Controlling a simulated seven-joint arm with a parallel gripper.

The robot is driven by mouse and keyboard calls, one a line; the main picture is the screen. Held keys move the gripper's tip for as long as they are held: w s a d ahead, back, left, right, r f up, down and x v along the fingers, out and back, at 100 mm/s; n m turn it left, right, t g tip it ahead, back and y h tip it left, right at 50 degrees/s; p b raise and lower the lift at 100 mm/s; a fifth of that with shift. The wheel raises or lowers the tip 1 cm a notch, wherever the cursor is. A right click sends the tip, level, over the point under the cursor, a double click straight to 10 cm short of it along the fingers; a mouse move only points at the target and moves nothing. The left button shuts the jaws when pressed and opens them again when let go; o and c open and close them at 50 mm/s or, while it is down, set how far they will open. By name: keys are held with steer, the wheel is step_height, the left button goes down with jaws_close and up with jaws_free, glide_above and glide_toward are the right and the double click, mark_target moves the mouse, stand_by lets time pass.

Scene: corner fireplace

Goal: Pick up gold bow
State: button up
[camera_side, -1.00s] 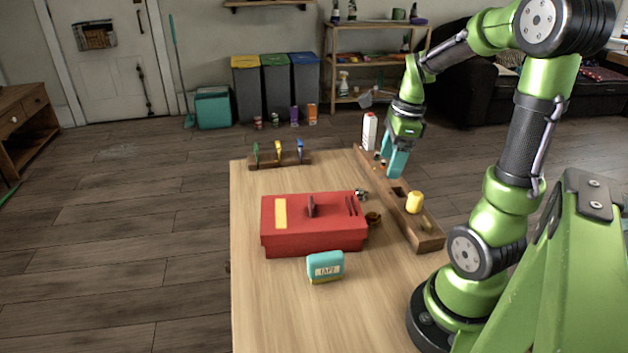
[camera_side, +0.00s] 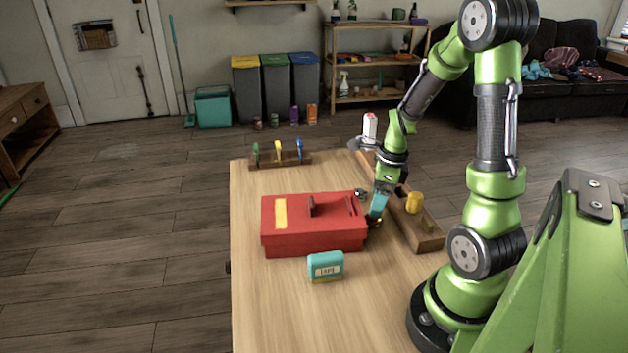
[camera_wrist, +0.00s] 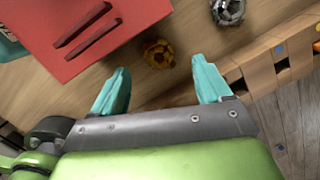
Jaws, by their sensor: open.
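The gold bow (camera_wrist: 158,54) is a small shiny rosette on the wooden table, just right of the red box, in the wrist view. My gripper (camera_wrist: 161,72) has two teal fingers, spread apart and empty, with the bow just beyond and between their tips. In the side view my gripper (camera_side: 376,208) points down close above the table, beside the red box's right side. There the bow is mostly hidden by the fingers.
The red box (camera_side: 312,240) stands close to the left, and a teal tape pack (camera_side: 325,266) sits in front of it. A silver bow (camera_wrist: 228,10) lies nearby. A wooden trough (camera_side: 428,238) with a yellow item (camera_side: 413,202) runs along the right.

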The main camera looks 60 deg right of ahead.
steer(key=f, duration=0.5)
steer(key=shift+w+a, duration=0.15)
steer(key=shift+w, duration=0.1)
steer(key=shift+c, duration=0.4)
steer(key=c, duration=0.8)
